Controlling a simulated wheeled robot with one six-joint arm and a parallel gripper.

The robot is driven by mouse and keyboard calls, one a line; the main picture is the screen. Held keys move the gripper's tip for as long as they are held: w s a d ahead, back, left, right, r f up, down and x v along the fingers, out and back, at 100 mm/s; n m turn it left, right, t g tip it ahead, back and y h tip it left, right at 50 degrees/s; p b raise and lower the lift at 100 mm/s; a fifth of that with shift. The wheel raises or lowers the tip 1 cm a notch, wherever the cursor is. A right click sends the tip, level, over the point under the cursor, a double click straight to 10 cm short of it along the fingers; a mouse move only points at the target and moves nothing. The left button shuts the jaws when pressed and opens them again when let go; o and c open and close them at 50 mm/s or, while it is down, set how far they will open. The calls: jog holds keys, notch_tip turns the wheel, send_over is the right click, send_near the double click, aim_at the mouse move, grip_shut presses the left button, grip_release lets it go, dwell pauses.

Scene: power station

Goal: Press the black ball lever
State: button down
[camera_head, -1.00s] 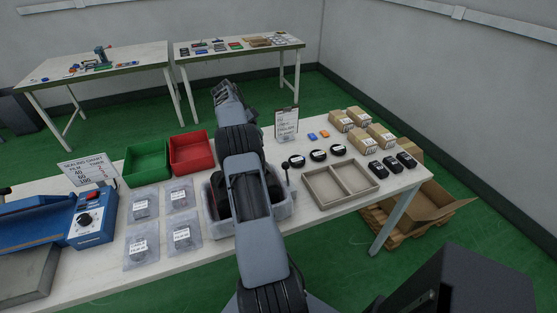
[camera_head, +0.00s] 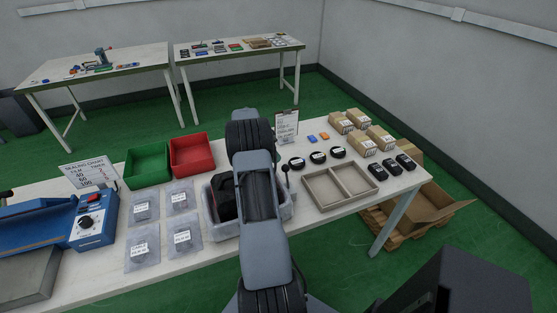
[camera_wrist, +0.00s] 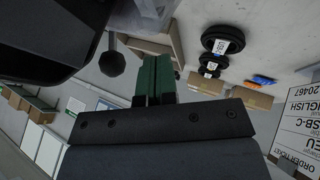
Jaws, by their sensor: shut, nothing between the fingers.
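The black ball lever shows in the wrist view as a dark ball (camera_wrist: 112,63) on a thin rod. In the head view its small black ball (camera_head: 285,168) stands at the right end of the grey bin (camera_head: 287,211), close beside my arm. My gripper (camera_wrist: 157,68) shows in the wrist view with its green-faced fingers shut and empty. The ball is just left of the fingers, with a visible gap. In the head view my arm hides the gripper and part of the bin.
Round black labelled pucks (camera_head: 318,156) and an empty divided tray (camera_head: 341,184) lie right of the lever. An order ticket stand (camera_head: 287,124) is behind it. Red (camera_head: 192,153) and green (camera_head: 148,164) bins stand at the back left. Sealed bags (camera_head: 181,236) lie left.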

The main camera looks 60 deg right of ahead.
aim_at(287, 177)
jog(key=shift+s+a+r+p, duration=0.2)
jog(key=shift+s+a, duration=0.2)
jog(key=shift+s, duration=0.3)
jog(key=shift+s+a+r+p, duration=0.15)
jog(key=shift+s+a, duration=0.2)
jog(key=shift+s, duration=0.3)
jog(key=shift+s, duration=0.1)
